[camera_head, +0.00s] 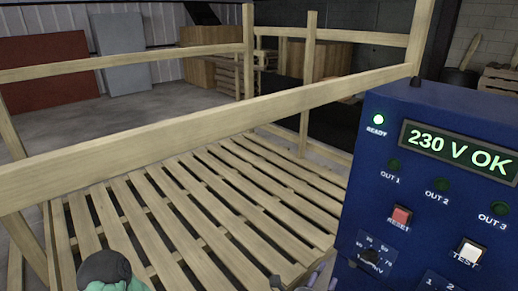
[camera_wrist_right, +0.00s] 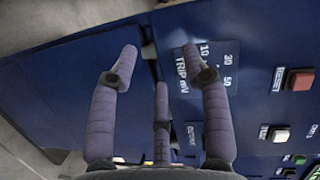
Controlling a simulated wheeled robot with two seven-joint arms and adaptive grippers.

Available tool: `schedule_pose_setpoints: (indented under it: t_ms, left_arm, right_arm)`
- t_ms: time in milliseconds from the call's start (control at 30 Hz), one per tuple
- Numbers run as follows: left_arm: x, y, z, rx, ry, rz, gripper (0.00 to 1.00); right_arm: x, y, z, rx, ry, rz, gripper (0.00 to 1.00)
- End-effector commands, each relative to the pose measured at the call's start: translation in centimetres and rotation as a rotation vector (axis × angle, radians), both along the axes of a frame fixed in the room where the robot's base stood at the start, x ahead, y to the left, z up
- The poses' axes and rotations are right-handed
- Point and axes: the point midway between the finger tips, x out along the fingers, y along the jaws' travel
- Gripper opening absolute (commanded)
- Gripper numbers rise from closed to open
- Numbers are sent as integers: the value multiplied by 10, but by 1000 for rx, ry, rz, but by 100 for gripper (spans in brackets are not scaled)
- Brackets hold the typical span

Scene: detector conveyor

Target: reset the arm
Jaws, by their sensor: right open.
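My right gripper (camera_head: 305,280) shows only in part at the bottom edge of the head view, just left of the blue control box (camera_head: 385,135). The box's blue face lies beyond the fingers, and one finger covers part of the TRIP mV dial area. The red RESET button (camera_head: 400,216) also shows at the right of the wrist view (camera_wrist_right: 300,80).
The box carries a lit green READY lamp (camera_head: 378,119), a display (camera_head: 459,150) reading "230 V OK", and a white TEST button (camera_head: 468,251). A slatted wooden pallet crate (camera_head: 170,142) with rails fills the middle. Red (camera_head: 45,82) and grey (camera_head: 122,52) panels lean behind.

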Motion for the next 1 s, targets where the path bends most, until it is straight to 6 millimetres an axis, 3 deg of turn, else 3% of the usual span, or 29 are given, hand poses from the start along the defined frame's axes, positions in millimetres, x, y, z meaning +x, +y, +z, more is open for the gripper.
schedule_pose_setpoints:
  t_ms: [200,333,467,667,800,1000]
  left_arm:
    - [0,0,15,0,0,0,40]
    - [0,0,22,0,0,0,40]
    - [0,0,29,0,0,0,40]
    - [0,0,40,0,0,0,40]
    - [0,0,47,0,0,0,40]
    - [0,0,56,0,0,0,40]
  right_arm:
    - [35,14,-62,-112,295,239,48]
    - [40,22,-107,-163,471,395,48]
    - [32,31,-155,-201,647,561,48]
    - [-5,44,-225,-228,901,845,48]
    - [-48,52,-267,-224,1057,1065,48]
    - [-117,64,-304,-193,1210,1367,48]
